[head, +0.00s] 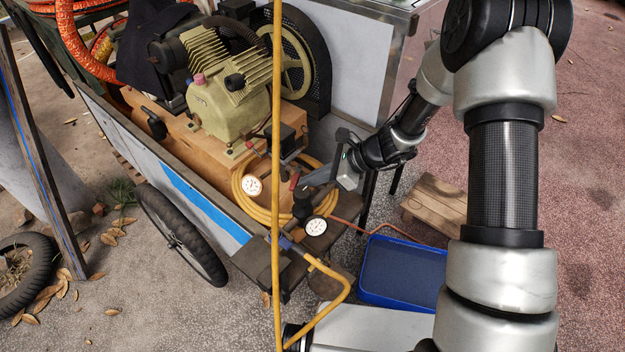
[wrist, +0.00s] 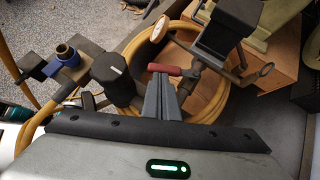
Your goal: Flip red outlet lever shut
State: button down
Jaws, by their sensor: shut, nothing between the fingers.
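The red outlet lever (wrist: 163,69) shows in the wrist view just beyond my fingertips, lying roughly crosswise on the pipework. It also shows in the head view as a small red spot (head: 293,184) beside my fingertips. My gripper (wrist: 160,82) is shut and empty, its tips close to the lever's near side; I cannot tell whether they touch it. In the head view my gripper (head: 305,185) reaches in from the right above the cart's front end. The black regulator knob (wrist: 113,75) stands just left of the fingers. The valve body under the lever is partly hidden.
Two white gauges (head: 252,186) (head: 316,226) stand near the lever. A coiled yellow hose (head: 244,198) lies behind it. A blue fitting (wrist: 68,55) is at left. The compressor (head: 228,105) fills the cart behind. A blue tray (head: 402,272) and wooden crate (head: 434,203) are on the ground.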

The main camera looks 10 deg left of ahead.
aim_at(296, 181)
jog(key=a+b, duration=0.1)
jog(key=s+a+b, duration=0.1)
jog(key=a, duration=0.1)
jog(key=shift+a+f, duration=0.1)
jog(key=shift+a, duration=0.15)
